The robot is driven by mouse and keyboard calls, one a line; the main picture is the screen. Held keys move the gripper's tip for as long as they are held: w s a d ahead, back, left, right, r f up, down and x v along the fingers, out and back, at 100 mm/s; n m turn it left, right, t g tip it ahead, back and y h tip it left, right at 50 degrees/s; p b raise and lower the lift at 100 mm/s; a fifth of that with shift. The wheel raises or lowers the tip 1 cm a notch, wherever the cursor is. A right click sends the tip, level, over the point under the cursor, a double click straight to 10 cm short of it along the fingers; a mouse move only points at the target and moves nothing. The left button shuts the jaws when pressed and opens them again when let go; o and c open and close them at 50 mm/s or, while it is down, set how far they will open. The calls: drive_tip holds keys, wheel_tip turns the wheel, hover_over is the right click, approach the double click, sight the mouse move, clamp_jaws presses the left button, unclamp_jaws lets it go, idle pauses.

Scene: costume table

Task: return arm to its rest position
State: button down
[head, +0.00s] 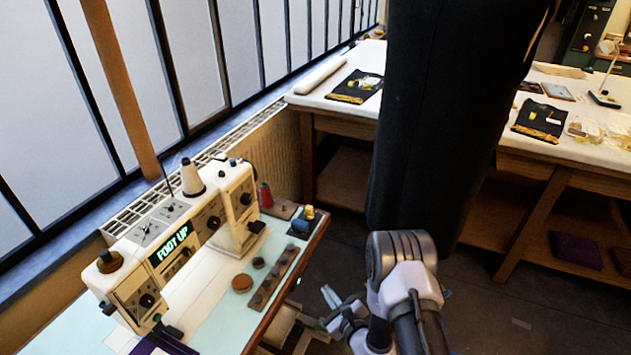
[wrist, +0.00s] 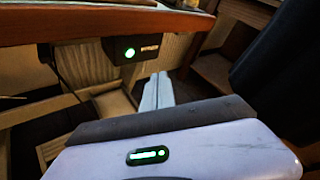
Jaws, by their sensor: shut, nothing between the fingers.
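My arm rises at the bottom centre of the head view, white and dark grey. My gripper (head: 331,296) is low beside the right edge of the sewing table (head: 203,318), apart from it. In the wrist view its pale fingers (wrist: 157,88) lie together with nothing between them. The white gripper body with a green light fills the bottom of that view. The table's wooden edge (wrist: 90,28) runs across the top, with a dark box and green light (wrist: 129,53) under it.
A cream sewing machine (head: 180,240) showing "FOOT UP" stands on the sewing table. A tall black hanging form (head: 440,110) stands behind my arm. A long white-topped table (head: 335,103) with dark cloths is at the back. Dark floor (head: 520,310) is open at lower right.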

drive_tip(key=a+r+n+g+y, duration=0.1)
drive_tip(key=a+r+n+y, duration=0.35)
drive_tip(key=r, duration=0.85)
drive_tip(key=s+a+r+n+g+y, duration=0.2)
drive_tip(key=s+a+r+n+g, duration=0.15)
drive_tip(key=r, duration=0.45)
drive_tip(key=s+a+r+n+g+y, duration=0.2)
drive_tip(key=s+a+r+g, duration=0.15)
drive_tip(key=r, duration=0.35)
drive_tip(key=s+d+r+n+g+h, duration=0.2)
drive_tip(key=s+d+r+n+h, duration=0.15)
drive_tip(key=s, duration=0.55)
drive_tip(key=s+d+r+n+g+h, duration=0.25)
drive_tip(key=s+d+r+n, duration=0.25)
drive_tip(key=s, duration=0.3)
drive_tip(key=s+d+r+n+t+h, duration=0.1)
drive_tip(key=s+d+t+h, duration=0.1)
drive_tip(key=d, duration=0.4)
drive_tip(key=s+d+r+n+t+h, duration=0.1)
drive_tip(key=s+d+t+h, duration=0.2)
drive_tip(key=d+h, duration=0.2)
drive_tip(key=shift+s+d, duration=0.15)
drive_tip(key=shift+d, duration=1.05)
drive_tip(key=shift+t, duration=0.25)
